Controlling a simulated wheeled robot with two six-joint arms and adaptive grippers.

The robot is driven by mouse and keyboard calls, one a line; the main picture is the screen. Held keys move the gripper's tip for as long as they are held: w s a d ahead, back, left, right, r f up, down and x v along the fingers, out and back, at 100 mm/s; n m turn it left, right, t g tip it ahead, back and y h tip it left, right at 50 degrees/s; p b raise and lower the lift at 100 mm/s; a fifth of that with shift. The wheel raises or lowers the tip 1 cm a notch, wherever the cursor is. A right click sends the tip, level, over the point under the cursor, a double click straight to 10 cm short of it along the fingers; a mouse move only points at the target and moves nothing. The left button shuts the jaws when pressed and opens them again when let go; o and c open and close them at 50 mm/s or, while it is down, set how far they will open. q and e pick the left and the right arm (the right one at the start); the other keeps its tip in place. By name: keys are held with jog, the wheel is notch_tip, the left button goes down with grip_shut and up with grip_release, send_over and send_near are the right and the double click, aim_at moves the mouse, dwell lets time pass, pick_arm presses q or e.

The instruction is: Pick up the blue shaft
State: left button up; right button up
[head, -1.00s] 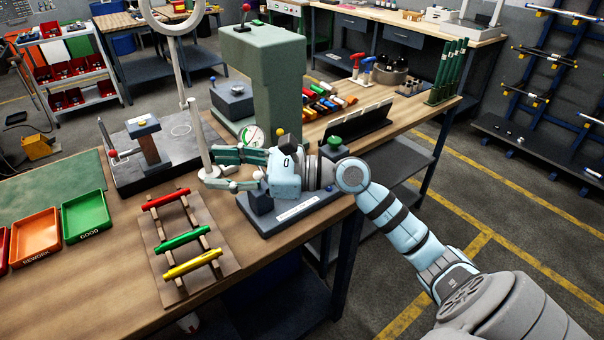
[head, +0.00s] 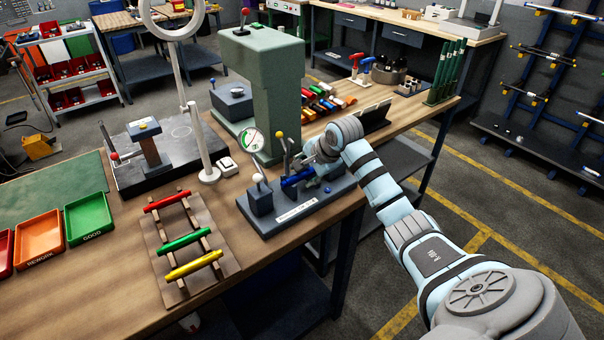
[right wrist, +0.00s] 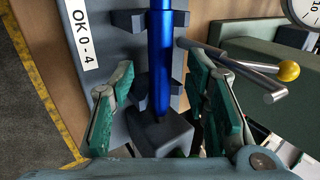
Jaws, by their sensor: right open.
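The blue shaft (head: 296,179) lies in the supports of a grey-blue fixture (head: 345,190) on the wooden bench. My right gripper (head: 308,168) is over the fixture at the shaft, and the hand and wrist hide part of it. In the right wrist view the blue shaft (right wrist: 161,55) runs up the picture, resting in dark notched supports (right wrist: 128,21). The open fingers of the right gripper (right wrist: 160,80) stand on either side of it, apart from it. My left gripper is not in view.
A lever with a yellow ball (right wrist: 289,71) stands close to the right finger. A rack with red, green and yellow shafts (head: 215,262) lies left of the fixture. A white post (head: 202,150), a dial (head: 251,141) and a green press (head: 277,95) stand behind.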

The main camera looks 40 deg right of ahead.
jog(key=shift+w+f, duration=0.35)
jog(key=shift+f, duration=0.1)
grip_shut()
notch_tip(320, 180, up, 20)
jog(key=shift+p, duration=0.45)
